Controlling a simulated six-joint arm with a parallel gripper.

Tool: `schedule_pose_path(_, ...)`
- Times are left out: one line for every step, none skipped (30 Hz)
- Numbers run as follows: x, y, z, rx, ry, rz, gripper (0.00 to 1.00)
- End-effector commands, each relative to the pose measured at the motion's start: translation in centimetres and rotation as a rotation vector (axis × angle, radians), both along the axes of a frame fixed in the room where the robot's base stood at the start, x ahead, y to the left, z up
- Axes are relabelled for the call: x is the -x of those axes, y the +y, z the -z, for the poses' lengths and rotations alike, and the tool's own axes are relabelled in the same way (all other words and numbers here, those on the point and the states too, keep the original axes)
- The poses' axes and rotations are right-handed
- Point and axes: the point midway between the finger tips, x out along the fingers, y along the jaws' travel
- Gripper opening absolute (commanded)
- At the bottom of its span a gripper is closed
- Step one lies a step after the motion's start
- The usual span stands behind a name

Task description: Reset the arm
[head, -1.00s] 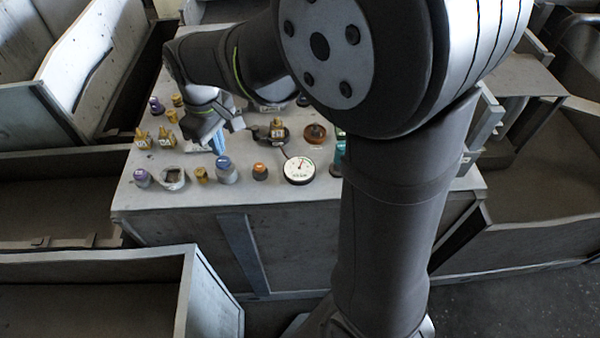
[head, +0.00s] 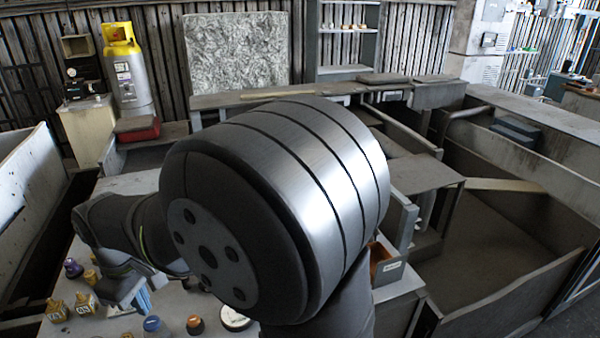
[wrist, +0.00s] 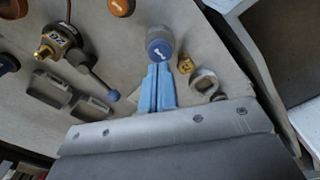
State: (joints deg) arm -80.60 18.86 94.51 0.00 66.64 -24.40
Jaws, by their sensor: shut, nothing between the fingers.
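My gripper (wrist: 159,70) is shut and empty in the wrist view, its two light blue fingers side by side above the table. Their tips point at a blue-capped jar (wrist: 160,42); I cannot tell whether they touch it. In the head view my gripper (head: 141,299) is low at the left, partly hidden by my own arm. The jar (head: 153,325) shows just below it at the bottom edge. My large arm joint covers the middle of the head view and hides much of the table.
Near the fingers are a small brass part (wrist: 186,65), a pale ring (wrist: 204,82) and a brass fitting (wrist: 60,45). A dark bracket (wrist: 70,98) lies at left. An orange-topped part (head: 195,324) and gauge (head: 235,318) stand nearby. A gas cylinder (head: 129,75) stands behind.

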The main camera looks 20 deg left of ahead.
Motion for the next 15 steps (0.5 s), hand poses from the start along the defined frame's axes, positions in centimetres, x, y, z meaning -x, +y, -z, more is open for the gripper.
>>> schedule_pose_path(0.0, -0.1, 0.8, 0.003, 0.000, 0.000, 0.00)
schedule_pose_path(0.0, -0.1, 1.2, 0.004, 0.001, 0.000, 0.00)
schedule_pose_path(0.0, 0.0, 1.8, 0.003, 0.000, 0.000, 0.00)
schedule_pose_path(0.0, 0.0, 2.1, 0.002, 0.000, 0.000, 0.00)
schedule_pose_path(0.0, 0.0, 2.4, 0.003, 0.000, 0.000, 0.00)
schedule_pose_path(0.0, 0.0, 2.8, 0.002, 0.000, 0.000, 0.00)
schedule_pose_path(0.0, 0.0, 3.0, 0.001, 0.001, 0.000, 0.00)
schedule_pose_path(0.0, 0.0, 3.2, 0.001, 0.001, 0.000, 0.00)
schedule_pose_path(0.0, 0.0, 3.4, 0.001, 0.001, 0.000, 0.00)
schedule_pose_path(0.0, 0.0, 3.5, 0.001, 0.001, 0.000, 0.00)
schedule_pose_path(0.0, 0.0, 3.6, 0.001, 0.000, 0.000, 0.00)
schedule_pose_path(0.0, 0.0, 3.7, 0.000, 0.000, 0.000, 0.00)
schedule_pose_path(0.0, 0.0, 3.7, 0.000, 0.000, 0.000, 0.00)
schedule_pose_path(0.0, 0.0, 3.7, 0.000, 0.000, 0.000, 0.00)
schedule_pose_path(0.0, 0.0, 3.7, 0.000, 0.000, 0.000, 0.00)
